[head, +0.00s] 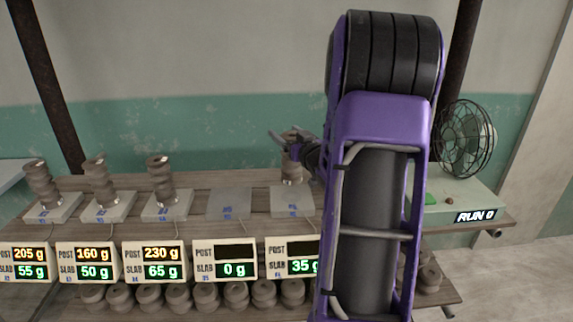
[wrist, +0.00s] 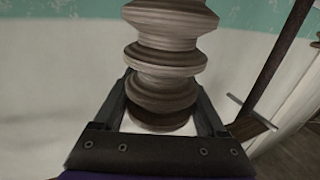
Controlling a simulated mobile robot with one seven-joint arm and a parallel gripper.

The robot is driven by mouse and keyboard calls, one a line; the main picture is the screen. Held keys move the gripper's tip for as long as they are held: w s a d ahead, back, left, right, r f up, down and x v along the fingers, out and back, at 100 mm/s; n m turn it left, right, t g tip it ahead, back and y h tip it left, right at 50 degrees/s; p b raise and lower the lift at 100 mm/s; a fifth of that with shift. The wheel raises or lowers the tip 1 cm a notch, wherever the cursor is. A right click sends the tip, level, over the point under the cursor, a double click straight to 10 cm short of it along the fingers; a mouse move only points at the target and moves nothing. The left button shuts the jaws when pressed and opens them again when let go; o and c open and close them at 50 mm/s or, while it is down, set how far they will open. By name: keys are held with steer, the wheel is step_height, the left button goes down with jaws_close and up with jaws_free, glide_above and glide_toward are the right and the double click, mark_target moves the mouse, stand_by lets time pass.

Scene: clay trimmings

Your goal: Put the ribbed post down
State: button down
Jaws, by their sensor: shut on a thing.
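My gripper (head: 297,147) is shut on a grey-brown ribbed post (wrist: 165,60), which stands between the fingers in the wrist view. In the head view this post (head: 291,173) is upright at the back edge of the right-hand slab (head: 292,203). I cannot tell whether its foot touches the slab. The sign in front (head: 290,260) reads 35 g for SLAB, and the visible part of its POST line is blank. The neighbouring slab (head: 229,204) is bare; its sign (head: 222,261) reads 0 g for SLAB.
Three ribbed posts (head: 41,182) (head: 98,182) (head: 161,180) stand on the three left slabs, with lit signs in front. Several more ribbed pieces (head: 150,296) line the lower shelf. My arm hides the bench's right-middle part.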

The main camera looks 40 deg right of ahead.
steer(key=shift+f+b, duration=0.3)
steer(key=shift+f, duration=2.4)
steer(key=shift+f+b, duration=0.2)
steer(key=shift+b, duration=0.1)
jaws_free()
steer(key=shift+r, duration=0.1)
steer(key=shift+r+p, duration=0.2)
steer(key=shift+p, duration=0.2)
steer(key=s+a, duration=0.2)
steer(key=s, duration=1)
steer(key=shift+f, duration=0.15)
